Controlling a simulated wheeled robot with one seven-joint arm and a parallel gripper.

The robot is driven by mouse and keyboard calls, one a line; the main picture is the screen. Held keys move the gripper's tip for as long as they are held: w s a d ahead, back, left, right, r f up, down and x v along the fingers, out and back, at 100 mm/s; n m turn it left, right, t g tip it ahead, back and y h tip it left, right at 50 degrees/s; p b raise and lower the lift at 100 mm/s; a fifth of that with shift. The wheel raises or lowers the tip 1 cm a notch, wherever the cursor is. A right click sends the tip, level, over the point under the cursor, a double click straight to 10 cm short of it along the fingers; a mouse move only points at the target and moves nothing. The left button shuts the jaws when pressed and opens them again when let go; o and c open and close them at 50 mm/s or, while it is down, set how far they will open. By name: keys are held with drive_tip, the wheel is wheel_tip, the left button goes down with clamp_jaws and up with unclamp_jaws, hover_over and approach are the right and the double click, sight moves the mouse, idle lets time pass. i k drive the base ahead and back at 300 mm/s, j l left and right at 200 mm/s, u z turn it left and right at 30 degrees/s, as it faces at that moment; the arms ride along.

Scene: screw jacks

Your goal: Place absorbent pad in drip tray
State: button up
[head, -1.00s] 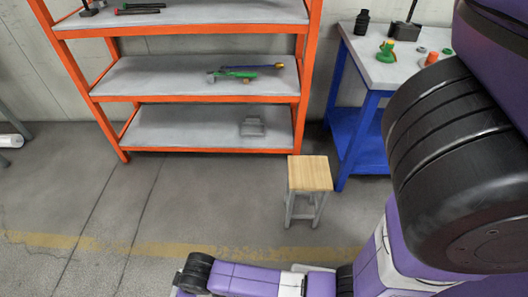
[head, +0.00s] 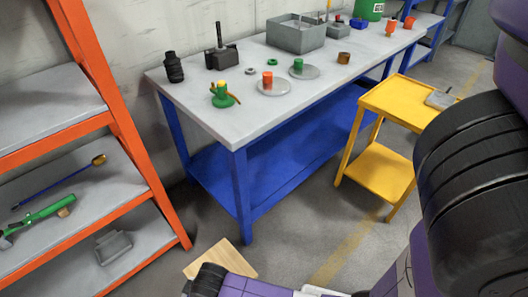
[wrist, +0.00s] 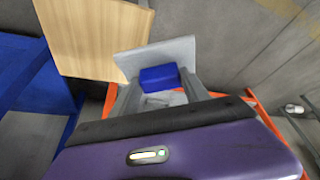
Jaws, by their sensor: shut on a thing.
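In the wrist view, my gripper (wrist: 158,82) is shut on a blue block at the face of a flat light-grey square, apparently the absorbent pad (wrist: 183,52). Its grey fingers are on either side of the block. In the head view the gripper and the pad are out of sight; only my arm shows. A grey open box (head: 297,39) stands on the workbench with things in it. A small grey tray-like piece (head: 114,247) lies on the orange rack's lowest visible shelf. I cannot tell which is the drip tray.
The grey-topped blue workbench (head: 185,95) carries small parts and plates. A yellow cart (head: 385,98) with a grey flat item stands right of it. The orange rack (head: 112,90) is at left. A wooden stool (head: 225,258) is low in front. Floor between bench and cart is open.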

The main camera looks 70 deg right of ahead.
sight(439, 102)
drive_tip(key=z, duration=1.75)
